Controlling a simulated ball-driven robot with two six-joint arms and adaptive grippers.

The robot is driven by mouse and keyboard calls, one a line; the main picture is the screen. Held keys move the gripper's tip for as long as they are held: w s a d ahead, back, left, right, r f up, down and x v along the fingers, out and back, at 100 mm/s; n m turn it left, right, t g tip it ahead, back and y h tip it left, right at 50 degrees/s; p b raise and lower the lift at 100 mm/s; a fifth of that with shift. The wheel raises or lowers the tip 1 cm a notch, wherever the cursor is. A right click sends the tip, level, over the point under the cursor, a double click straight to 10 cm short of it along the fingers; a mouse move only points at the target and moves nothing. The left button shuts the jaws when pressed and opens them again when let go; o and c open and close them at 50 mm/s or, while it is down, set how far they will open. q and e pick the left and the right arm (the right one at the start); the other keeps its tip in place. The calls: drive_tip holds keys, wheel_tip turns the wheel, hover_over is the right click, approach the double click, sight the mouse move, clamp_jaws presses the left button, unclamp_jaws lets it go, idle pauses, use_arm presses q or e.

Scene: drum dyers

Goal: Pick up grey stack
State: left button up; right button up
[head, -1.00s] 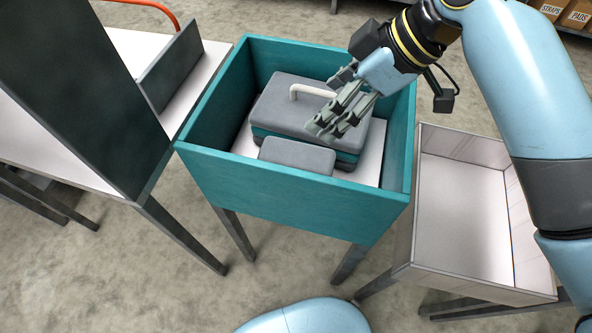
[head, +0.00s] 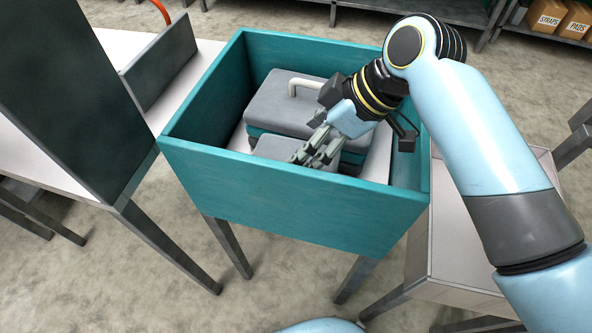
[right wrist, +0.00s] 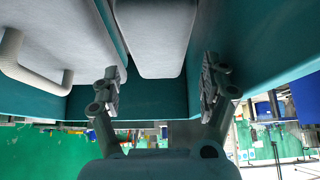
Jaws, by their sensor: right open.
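Two grey-topped pieces sit in the teal bin (head: 290,195). The larger one (head: 275,103) has grey and teal layers and a white handle (head: 305,83) on top. The smaller plain grey one (head: 272,148) lies in front of it, partly hidden by my right gripper. My right gripper (head: 308,157) reaches into the bin, open and empty, its fingers by the smaller piece. In the right wrist view, the open fingers (right wrist: 160,78) stand apart with the smaller grey piece (right wrist: 155,40) beyond and between them; contact cannot be told. My left gripper is not in view.
The teal bin's high walls surround the pieces. A white open tray (head: 440,262) stands to the right, partly behind my right arm. A white table (head: 60,160) with dark upright panels (head: 85,100) stands to the left.

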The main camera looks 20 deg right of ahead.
sight(277, 147)
drive_tip(key=x, duration=0.5)
drive_tip(key=shift+d+f+b, duration=0.1)
drive_tip(key=shift+d+b, duration=0.05)
drive_tip(key=shift+b, duration=0.2)
drive_tip(key=c, duration=1.5)
drive_tip(key=shift+o, duration=0.2)
